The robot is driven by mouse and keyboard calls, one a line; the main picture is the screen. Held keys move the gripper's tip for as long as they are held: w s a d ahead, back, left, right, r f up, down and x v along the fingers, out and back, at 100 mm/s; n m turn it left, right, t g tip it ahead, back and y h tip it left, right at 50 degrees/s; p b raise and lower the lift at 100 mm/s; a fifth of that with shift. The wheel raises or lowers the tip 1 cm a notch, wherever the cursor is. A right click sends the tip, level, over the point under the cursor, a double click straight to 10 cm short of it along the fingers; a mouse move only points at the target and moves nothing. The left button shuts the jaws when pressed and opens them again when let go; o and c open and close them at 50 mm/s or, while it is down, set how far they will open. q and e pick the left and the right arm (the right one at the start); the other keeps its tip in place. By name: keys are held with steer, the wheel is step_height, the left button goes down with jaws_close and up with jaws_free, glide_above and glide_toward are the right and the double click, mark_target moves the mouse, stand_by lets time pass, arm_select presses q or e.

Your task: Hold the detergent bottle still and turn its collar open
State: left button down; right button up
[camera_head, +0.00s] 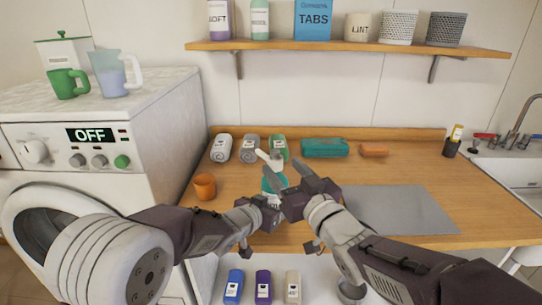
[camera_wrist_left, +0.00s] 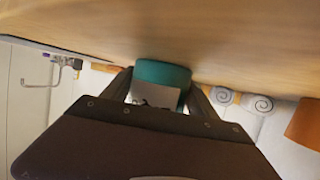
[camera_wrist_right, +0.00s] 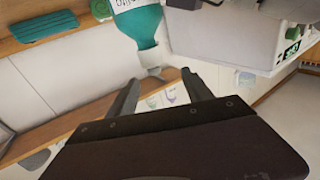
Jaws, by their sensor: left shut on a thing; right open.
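The detergent bottle (camera_head: 269,184) is teal with a white pump top (camera_head: 270,158), and stands near the middle of the counter. My left gripper (camera_head: 262,199) is shut on its body low down; the left wrist view shows the teal body and white label (camera_wrist_left: 156,95) between the fingers. My right gripper (camera_head: 286,168) is open beside the pump top. In the right wrist view the bottle (camera_wrist_right: 137,25) hangs in from above, its white collar (camera_wrist_right: 150,57) just beyond and roughly between the open fingertips (camera_wrist_right: 159,76). I cannot tell whether a finger touches it.
A teal pack (camera_head: 324,148) and an orange bar (camera_head: 374,150) lie at the back. A grey mat (camera_head: 405,209) lies bare at right. The washing machine (camera_head: 160,130) is at left.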

mark_target(273, 159)
steer(key=shift+h, duration=0.6)
steer(key=x, duration=0.3)
steer(key=f+x, duration=0.1)
steer(key=x, duration=0.3)
steer(key=f+x, duration=0.1)
steer(key=x, duration=0.2)
steer(key=shift+w+d+f, duration=0.2)
steer(key=shift+w+f, duration=0.05)
steer(key=shift+w, duration=0.2)
jaws_close()
